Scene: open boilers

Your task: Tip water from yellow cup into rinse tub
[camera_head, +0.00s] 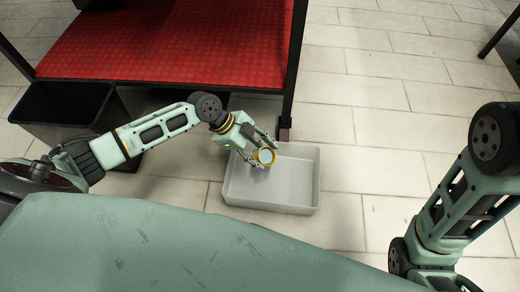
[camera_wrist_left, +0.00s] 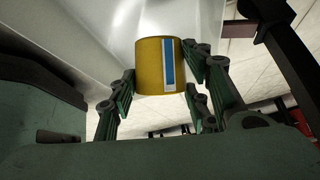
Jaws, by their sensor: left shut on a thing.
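The yellow cup (camera_head: 265,157) is held by my left gripper (camera_head: 259,149) above the rinse tub. In the left wrist view the cup (camera_wrist_left: 155,66) shows a blue and white stripe on its side and sits between both fingers (camera_wrist_left: 165,85). The rinse tub (camera_head: 310,180) is a light grey rectangular tray on the tiled floor. Its bottom looks pale and bare; I cannot make out water. My right arm is at the right, with its gripper out of the picture.
A red textured platform (camera_head: 170,45) with dark legs stands behind the tub, one leg (camera_head: 290,80) close to the tub's back edge. A black bin (camera_head: 60,108) stands at the left. The tiled floor (camera_head: 370,120) right of the tub is clear.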

